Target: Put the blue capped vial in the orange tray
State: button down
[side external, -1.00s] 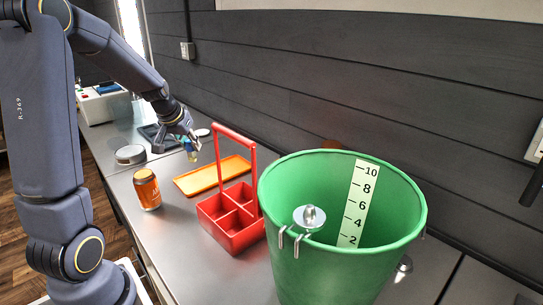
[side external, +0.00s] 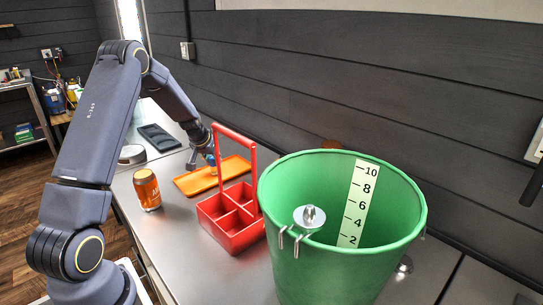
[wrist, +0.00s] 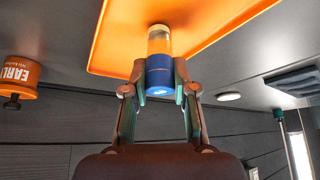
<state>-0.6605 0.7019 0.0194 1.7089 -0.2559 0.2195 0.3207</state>
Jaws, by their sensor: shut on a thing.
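My gripper (wrist: 159,80) is shut on the blue capped vial (wrist: 159,62), with one finger on each side of its blue cap. The vial has a clear or yellowish body that points away from the wrist. The orange tray (wrist: 108,42) lies beyond the vial in the wrist view. In the side external view my gripper (side external: 210,158) is over the far part of the orange tray (side external: 190,184), and a bit of blue shows at its tips. I cannot tell whether the vial touches the tray.
A red divided carrier (side external: 231,238) with a tall handle stands just in front of the tray. An orange can (side external: 148,190) stands to the left. A large green bucket (side external: 320,255) fills the right. A grey round item (side external: 132,154) and a dark tray (side external: 158,137) lie behind.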

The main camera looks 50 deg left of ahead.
jog(key=shift+f, duration=0.15)
jog(key=c, duration=0.9)
grip_release()
jog(key=v, duration=1.2)
jog(key=shift+r, duration=0.25)
